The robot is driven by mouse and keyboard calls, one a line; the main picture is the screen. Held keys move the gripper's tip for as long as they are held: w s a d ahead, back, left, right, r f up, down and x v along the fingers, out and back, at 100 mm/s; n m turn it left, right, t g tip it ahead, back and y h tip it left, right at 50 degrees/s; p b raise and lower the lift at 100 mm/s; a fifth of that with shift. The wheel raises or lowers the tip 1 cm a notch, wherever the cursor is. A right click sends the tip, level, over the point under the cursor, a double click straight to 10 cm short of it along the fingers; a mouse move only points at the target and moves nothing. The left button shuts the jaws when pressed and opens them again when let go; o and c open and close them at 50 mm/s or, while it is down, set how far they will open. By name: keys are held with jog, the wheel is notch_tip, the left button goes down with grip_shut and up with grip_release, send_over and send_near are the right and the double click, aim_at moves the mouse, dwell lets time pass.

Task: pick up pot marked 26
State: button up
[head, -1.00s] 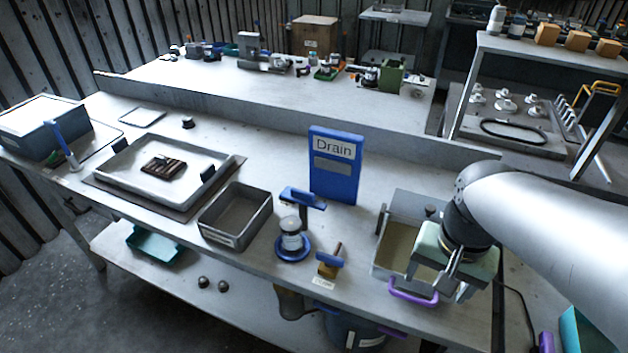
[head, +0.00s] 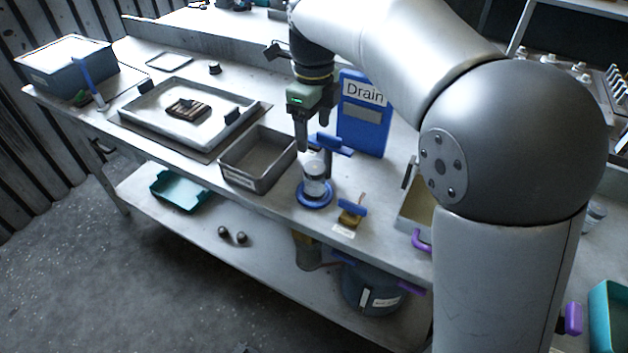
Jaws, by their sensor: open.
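A small pale cylindrical pot (head: 315,186) with a label stands upright in a blue ring base (head: 314,202) near the bench's front edge. The label's writing is too small to read, so I cannot confirm 26. My gripper (head: 314,146) points down just above this pot, with its fingers apart and nothing seen between them. The fingers partly cover the pot's top and the blue bar (head: 334,146) behind it. I cannot tell whether the fingers touch the pot.
The blue Drain sign (head: 364,115) stands close behind my gripper. A grey open bin (head: 258,158) is to the left, and a small blue-handled tool (head: 352,210) to the right. A large tray (head: 178,112) lies farther left. A dark bucket (head: 370,290) sits below.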

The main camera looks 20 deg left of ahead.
aim_at(315, 167)
notch_tip(315, 167, down, 8)
jog(key=shift+f, duration=0.2)
jog(key=shift+w+f+p, duration=0.15)
jog(key=shift+f+p, duration=0.05)
jog(key=shift+f, duration=1.3)
jog(key=shift+w+f+p, duration=0.1)
jog(key=shift+f+p, duration=0.1)
jog(key=shift+f, duration=1.3)
jog(key=c, duration=1.1)
jog(key=shift+c, duration=0.7)
jog(key=shift+r, duration=0.15)
